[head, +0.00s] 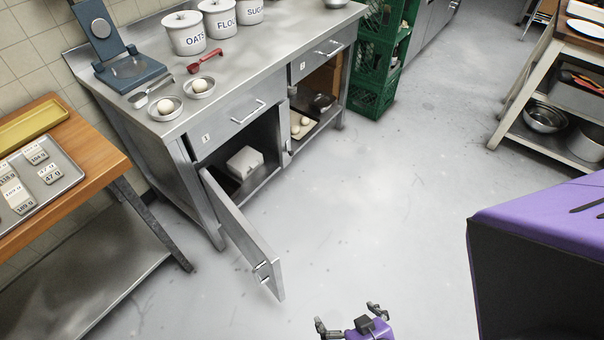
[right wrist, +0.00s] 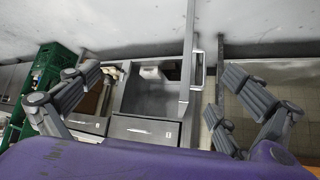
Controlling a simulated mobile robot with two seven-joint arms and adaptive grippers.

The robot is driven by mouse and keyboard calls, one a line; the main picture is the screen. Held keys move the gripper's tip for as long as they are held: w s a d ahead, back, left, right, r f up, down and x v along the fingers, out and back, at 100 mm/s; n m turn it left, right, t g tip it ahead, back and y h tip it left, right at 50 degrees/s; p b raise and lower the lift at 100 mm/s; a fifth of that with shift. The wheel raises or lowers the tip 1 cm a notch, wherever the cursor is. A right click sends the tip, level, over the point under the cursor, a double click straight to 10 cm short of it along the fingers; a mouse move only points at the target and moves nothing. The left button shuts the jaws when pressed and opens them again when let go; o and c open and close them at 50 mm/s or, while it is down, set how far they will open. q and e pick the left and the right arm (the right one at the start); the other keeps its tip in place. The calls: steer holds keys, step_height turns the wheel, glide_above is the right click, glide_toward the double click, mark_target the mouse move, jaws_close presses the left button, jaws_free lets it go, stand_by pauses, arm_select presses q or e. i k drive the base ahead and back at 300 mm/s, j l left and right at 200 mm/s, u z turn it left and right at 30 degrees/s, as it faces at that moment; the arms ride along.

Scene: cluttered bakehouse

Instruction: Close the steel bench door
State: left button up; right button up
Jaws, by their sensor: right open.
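The steel bench (head: 235,75) stands at the upper left of the head view. Its left door (head: 245,235) is wide open, swung out over the floor from the hinge on its left side. A small handle (head: 262,270) sits near its free end. My right gripper (head: 347,316) is open and empty at the bottom of the head view, apart from the door and to its right. In the right wrist view the door (right wrist: 188,75) and its handle (right wrist: 197,70) appear beyond the gap between the open fingers (right wrist: 160,72). My left gripper is not in view.
A white box (head: 244,162) lies inside the left compartment. The right compartment is open and holds a tray with pale round items (head: 300,125). A wooden-topped table (head: 95,155) stands left of the door, green crates (head: 375,80) stand beyond the bench.

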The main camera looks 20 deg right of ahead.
mark_target(266, 262)
steer(key=k, duration=0.4)
steer(key=k+j+z, duration=0.2)
steer(key=k, duration=0.25)
